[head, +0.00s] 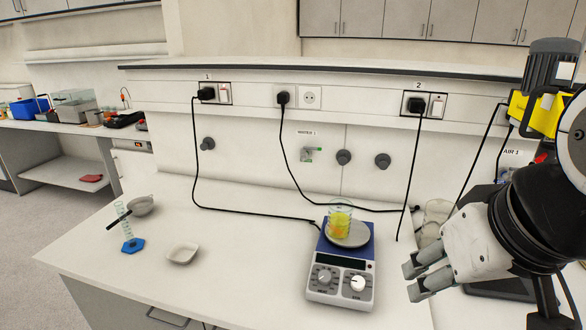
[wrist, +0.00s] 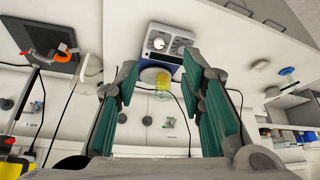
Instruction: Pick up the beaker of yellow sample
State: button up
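The beaker of yellow sample (head: 341,222) stands upright on the round plate (head: 359,238) of a blue and white hotplate stirrer (head: 340,280). My gripper (head: 411,281) is to the right of the stirrer in the head view, apart from the beaker, with its fingers pointing left. In the wrist view, the fingers with green pads are spread wide, and my gripper (wrist: 160,66) is open and empty. The beaker (wrist: 162,84) shows beyond the fingers, in the gap between them, and nothing touches it.
A clear glass vessel (head: 436,212) stands behind my gripper. A white dish (head: 183,252), a grey bowl (head: 141,205) and a blue-based cylinder (head: 132,244) stand on the left. Black cables (head: 262,214) run behind the stirrer. The bench between dish and stirrer is clear.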

aim_at(340, 218)
jog(key=i+j+z, duration=0.15)
jog(key=j, duration=0.15)
jog(key=i+j+z, duration=0.15)
jog(key=j, duration=0.15)
jog(key=i+j+z, duration=0.15)
jog(key=j, duration=0.15)
jog(key=j+z, duration=0.15)
jog(key=j, duration=0.2)
